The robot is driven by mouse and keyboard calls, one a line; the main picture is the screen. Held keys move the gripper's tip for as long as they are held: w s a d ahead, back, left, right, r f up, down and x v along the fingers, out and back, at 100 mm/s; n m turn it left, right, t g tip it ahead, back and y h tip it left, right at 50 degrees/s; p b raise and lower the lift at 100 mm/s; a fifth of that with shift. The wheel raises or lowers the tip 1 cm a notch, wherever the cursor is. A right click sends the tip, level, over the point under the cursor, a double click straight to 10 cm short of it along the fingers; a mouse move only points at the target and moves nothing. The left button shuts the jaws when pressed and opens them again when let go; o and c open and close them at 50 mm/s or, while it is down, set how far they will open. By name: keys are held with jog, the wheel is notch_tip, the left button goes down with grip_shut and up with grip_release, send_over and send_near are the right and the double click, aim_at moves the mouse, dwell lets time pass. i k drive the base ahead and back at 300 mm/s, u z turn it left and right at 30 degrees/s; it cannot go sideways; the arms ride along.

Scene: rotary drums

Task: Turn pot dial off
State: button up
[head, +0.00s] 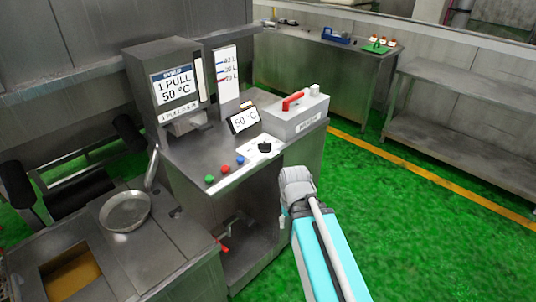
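A black dial (265,146) sits on a white plate (259,152) on the steel counter, near its right front edge, in the head view. Its pointer direction and the plate's marks are too small to read. My teal and grey arm reaches in from the lower right, and its grey end (296,184) is just beyond the counter's front right side, below and to the right of the dial, apart from it. My gripper's fingers cannot be made out clearly. A small display (243,119) behind the dial reads 50 °C.
Green, red and blue buttons (225,168) line the counter front left of the dial. A grey box with a red handle (294,101) stands behind the dial. A pan (126,210) lies at left. A large screen (176,88) reads 1 PULL, 50 °C. Green floor (400,225) is open at right.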

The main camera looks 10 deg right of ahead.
aim_at(264, 147)
jog(key=k, duration=0.85)
jog(key=z, duration=0.35)
jog(key=i, duration=0.45)
jog(key=z, duration=0.65)
jog(key=i, duration=1.15)
jog(key=u, duration=0.55)
jog(key=i, duration=0.4)
jog(key=u, duration=0.5)
